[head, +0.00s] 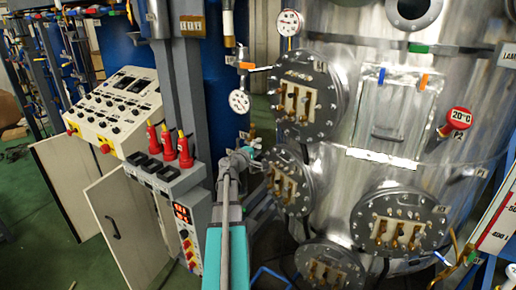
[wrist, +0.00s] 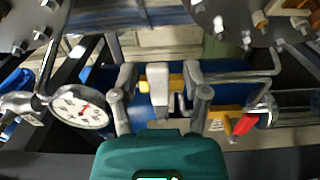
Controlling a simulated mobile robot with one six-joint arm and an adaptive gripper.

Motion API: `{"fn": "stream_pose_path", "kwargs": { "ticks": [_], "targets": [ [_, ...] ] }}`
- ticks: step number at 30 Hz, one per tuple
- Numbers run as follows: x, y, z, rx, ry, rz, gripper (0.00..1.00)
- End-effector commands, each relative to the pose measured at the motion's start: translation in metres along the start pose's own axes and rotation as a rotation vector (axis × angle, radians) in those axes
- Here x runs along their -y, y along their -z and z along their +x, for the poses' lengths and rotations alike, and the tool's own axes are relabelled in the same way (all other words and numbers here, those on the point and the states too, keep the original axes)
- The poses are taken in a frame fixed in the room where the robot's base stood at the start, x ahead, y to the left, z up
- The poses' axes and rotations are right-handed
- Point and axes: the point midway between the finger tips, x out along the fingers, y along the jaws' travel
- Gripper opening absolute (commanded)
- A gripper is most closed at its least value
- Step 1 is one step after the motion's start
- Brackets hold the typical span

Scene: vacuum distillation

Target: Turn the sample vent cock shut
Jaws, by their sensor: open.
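My gripper (wrist: 160,82) is open, with its two fingers spread in the wrist view. Between the fingers is a pale metal block on a yellow bar (wrist: 176,80). It looks like a cock with its handle, but no label can be read and I cannot tell whether the fingers touch it. A second yellow bar with a red lever (wrist: 243,125) lies to the right of the fingers. In the head view my gripper (head: 241,156) is left of the steel vessel, and the cock there is hidden or too small to tell.
A round gauge (wrist: 80,107) is close to the left finger. The steel vessel (head: 340,190) with bolted flanges stands right of my arm. A control box with red-capped switches (head: 168,146) stands to the left. Pipes crowd the area around the fingers.

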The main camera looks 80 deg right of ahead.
Motion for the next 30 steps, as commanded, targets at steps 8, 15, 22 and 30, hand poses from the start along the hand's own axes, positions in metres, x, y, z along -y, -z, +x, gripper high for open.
{"fn": "stream_pose_path", "kwargs": {
  "ticks": [8, 15, 22, 30],
  "targets": [
    [0.0, -0.001, -0.024, -0.001, 0.0, 0.0, 0.6],
    [0.0, -0.002, -0.062, -0.002, 0.0, 0.0, 0.6],
    [0.0, -0.002, -0.097, -0.002, 0.001, 0.001, 0.6],
    [0.0, -0.001, -0.117, -0.001, 0.001, 0.001, 0.6]
  ]
}}
